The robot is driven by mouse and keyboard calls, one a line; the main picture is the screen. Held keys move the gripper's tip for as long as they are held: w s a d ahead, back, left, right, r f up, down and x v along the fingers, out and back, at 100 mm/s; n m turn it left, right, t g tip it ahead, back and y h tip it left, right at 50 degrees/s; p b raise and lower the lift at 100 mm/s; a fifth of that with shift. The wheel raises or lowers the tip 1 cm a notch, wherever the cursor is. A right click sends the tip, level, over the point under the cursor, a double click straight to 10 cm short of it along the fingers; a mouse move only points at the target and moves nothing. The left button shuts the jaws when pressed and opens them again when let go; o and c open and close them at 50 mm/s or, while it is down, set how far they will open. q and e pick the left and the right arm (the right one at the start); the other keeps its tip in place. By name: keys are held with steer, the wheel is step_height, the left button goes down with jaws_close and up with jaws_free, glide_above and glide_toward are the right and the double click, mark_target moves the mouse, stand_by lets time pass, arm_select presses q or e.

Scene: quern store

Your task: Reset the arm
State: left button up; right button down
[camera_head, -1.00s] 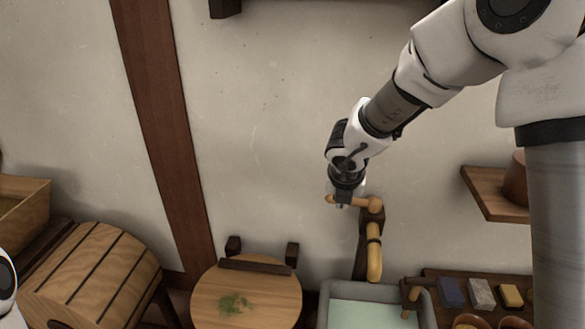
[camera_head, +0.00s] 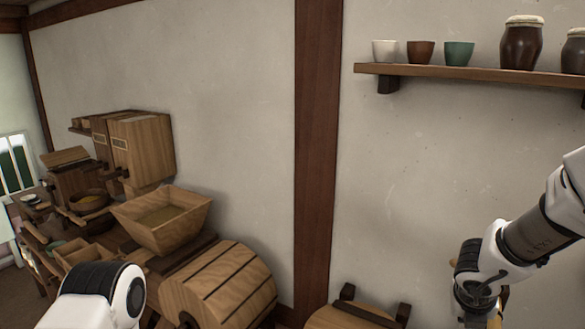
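My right arm comes in from the right edge, white and grey. Its dark gripper (camera_head: 480,300) points down at the bottom right, in front of the plain wall. The bottom edge of the view cuts off its fingertips, so I cannot see whether it is open or shut, or holding anything. A bit of tan wood shows beside it. A white and black link of my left arm (camera_head: 105,296) shows at the bottom left. My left gripper is out of view.
A slatted wooden drum (camera_head: 220,288) and a wooden hopper (camera_head: 163,218) stand beyond my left arm. Wooden cabinets (camera_head: 140,150) are further back. A wall shelf (camera_head: 480,75) holds cups and jars. A round wooden top (camera_head: 345,318) is partly visible below. The wall between is clear.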

steer(key=s+f+n+g+h, duration=0.1)
steer(key=s+f+n, duration=0.2)
steer(key=f+n, duration=0.35)
steer(key=s+d+f+n, duration=0.1)
steer(key=s+f+n, duration=0.3)
steer(key=f+n, duration=0.25)
steer(key=s+f+n+g+h, duration=0.1)
steer(key=s+f+n, duration=0.2)
steer(key=f+n, duration=0.35)
steer(key=s+a+f+n+g+y, duration=0.1)
steer(key=s+a+f+n+y, duration=0.2)
steer(key=s+a+f+n, duration=0.45)
steer(key=s+a+f+n+g+y, duration=0.1)
steer(key=s+a+f+n+y, duration=0.2)
steer(key=s+n, duration=0.85)
step_height(320, 180, down, 7)
steer(key=w+n+b, duration=0.1)
steer(key=b, duration=0.5)
steer(key=shift+w+d, duration=0.4)
steer(key=shift+d, duration=0.05)
steer(key=shift+w, duration=0.1)
